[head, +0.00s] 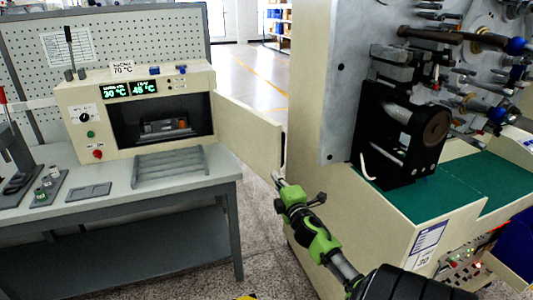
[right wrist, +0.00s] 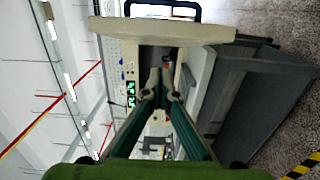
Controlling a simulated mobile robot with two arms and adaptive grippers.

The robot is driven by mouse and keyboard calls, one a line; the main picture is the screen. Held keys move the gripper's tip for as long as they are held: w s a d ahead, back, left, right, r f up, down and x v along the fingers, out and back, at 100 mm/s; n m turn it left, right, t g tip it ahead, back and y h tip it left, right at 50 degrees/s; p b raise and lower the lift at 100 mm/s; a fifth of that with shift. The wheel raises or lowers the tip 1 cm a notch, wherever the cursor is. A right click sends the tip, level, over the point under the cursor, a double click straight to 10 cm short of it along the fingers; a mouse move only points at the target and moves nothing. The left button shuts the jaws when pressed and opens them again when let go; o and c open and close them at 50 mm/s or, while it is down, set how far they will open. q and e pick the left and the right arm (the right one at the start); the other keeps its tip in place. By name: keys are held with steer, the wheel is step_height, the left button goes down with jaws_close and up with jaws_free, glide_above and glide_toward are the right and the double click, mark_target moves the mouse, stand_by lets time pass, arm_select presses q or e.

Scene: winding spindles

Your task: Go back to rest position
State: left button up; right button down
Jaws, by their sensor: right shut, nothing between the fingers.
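My right gripper (head: 280,180) is in the middle of the head view, just below the outer edge of the oven door (head: 248,135). It is shut and empty; its two closed fingers also show in the right wrist view (right wrist: 160,86). The cream oven (head: 85,140) stands on the grey bench with its door swung open to the right. Its lit displays read temperatures, and something metallic sits in its dark chamber. The door with its black handle crosses the top of the right wrist view (right wrist: 165,30). I cannot tell whether the gripper touches the door. My left gripper is not in view.
The grey bench (head: 110,208) carries a slatted rack (head: 170,168) before the oven and small control boxes at left. A tall winding machine (head: 320,90) with spindles and a green-topped ledge (head: 400,203) stands close at right. Floor shows between them.

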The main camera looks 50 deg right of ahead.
steer(key=s+a+f+m+g+y+b, duration=0.15)
steer(key=s+a+f, duration=0.3)
steer(key=f, duration=0.85)
steer(key=s+a+f+m+g+y, duration=0.25)
steer(key=s+a+f, duration=0.2)
steer(key=f, duration=0.85)
steer(key=s+a+f+m+g+y, duration=0.1)
steer(key=s+a+f+g, duration=0.3)
steer(key=f, duration=0.9)
steer(key=s+a+f+m+g+y+b, duration=0.1)
steer(key=s+a+f+m+g+y, duration=0.15)
steer(key=s+a+f, duration=1.3)
arm_select(q)
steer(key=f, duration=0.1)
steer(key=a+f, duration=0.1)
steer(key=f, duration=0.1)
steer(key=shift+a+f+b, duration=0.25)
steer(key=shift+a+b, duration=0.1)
steer(key=shift+b, duration=0.05)
arm_select(e)
steer(key=s+a+f+g+y, duration=0.1)
steer(key=s+a+f, duration=0.3)
steer(key=s+a, duration=0.2)
steer(key=s+a+f+m+g+y, duration=0.1)
steer(key=s+a+f+g, duration=0.1)
steer(key=s+a+f, duration=0.2)
steer(key=s+a, duration=0.3)
steer(key=s, duration=0.2)
steer(key=shift+a+f, duration=0.2)
